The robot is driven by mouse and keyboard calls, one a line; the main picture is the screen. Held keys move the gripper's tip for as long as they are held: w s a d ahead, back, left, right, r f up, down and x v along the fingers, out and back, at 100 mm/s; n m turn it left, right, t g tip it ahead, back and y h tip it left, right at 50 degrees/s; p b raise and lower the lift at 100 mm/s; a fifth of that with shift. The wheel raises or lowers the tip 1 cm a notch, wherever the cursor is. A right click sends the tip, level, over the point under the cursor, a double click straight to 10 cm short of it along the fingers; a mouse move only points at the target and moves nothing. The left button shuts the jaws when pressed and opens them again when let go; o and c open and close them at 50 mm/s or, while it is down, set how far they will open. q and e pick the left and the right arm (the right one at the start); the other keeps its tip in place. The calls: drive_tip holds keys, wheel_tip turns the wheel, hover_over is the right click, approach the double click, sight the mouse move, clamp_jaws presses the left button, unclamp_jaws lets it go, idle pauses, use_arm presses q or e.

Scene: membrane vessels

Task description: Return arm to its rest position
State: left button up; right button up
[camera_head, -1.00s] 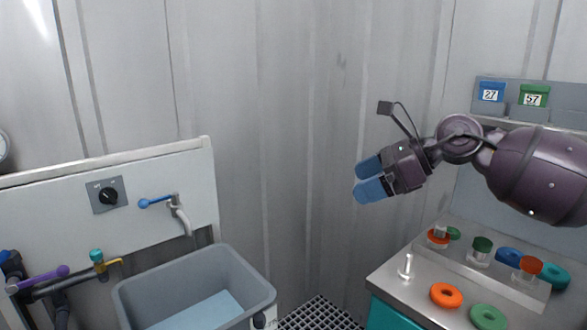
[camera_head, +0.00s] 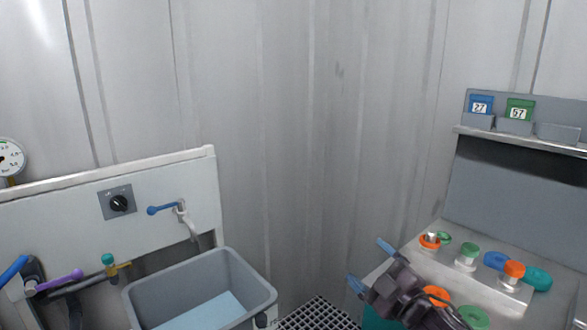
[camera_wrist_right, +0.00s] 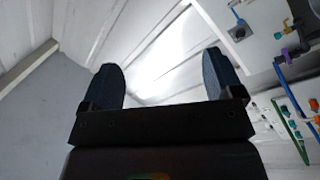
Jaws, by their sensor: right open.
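My right gripper (camera_head: 370,265) is low at the right of the head view, in front of the metal bench (camera_head: 400,248). Its two blue fingers are spread apart. In the right wrist view the fingers (camera_wrist_right: 165,85) stand wide apart with nothing between them. The gripper overlaps the orange ring (camera_head: 437,296) in the picture and partly hides it; I cannot tell how near it is to the bench. My left gripper does not show.
The bench holds several coloured rings and capped vessels, such as a green-capped one (camera_head: 467,256). A shelf (camera_head: 520,139) with numbered cards is above it. A grey sink (camera_head: 262,290) and blue-handled tap (camera_head: 165,209) are at left. Floor grating (camera_head: 318,314) lies between.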

drive_tip(key=s+d+f+m+g+h+p, duration=0.1)
drive_tip(key=s+d+f+m+h, duration=0.3)
drive_tip(key=s+f, duration=0.35)
drive_tip(key=s+d+f+m+g+h+p, duration=0.1)
drive_tip(key=s+d+f+m+h, duration=0.15)
drive_tip(key=s+f+m, duration=0.45)
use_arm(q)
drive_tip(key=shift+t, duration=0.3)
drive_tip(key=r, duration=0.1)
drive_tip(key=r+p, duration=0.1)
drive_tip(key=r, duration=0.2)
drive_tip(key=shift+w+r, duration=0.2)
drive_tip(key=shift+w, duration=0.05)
use_arm(e)
drive_tip(key=s+d+f+m+g+h, duration=0.1)
drive_tip(key=s+d+f+g, duration=0.1)
drive_tip(key=s+f, duration=0.4)
drive_tip(key=s+d+f+m+g+h, duration=0.2)
drive_tip(key=s+f, duration=0.3)
drive_tip(key=s, duration=0.7)
drive_tip(key=shift+s+d+f+m, duration=0.3)
drive_tip(key=shift+s+d+f, duration=0.05)
drive_tip(key=shift+d, duration=0.5)
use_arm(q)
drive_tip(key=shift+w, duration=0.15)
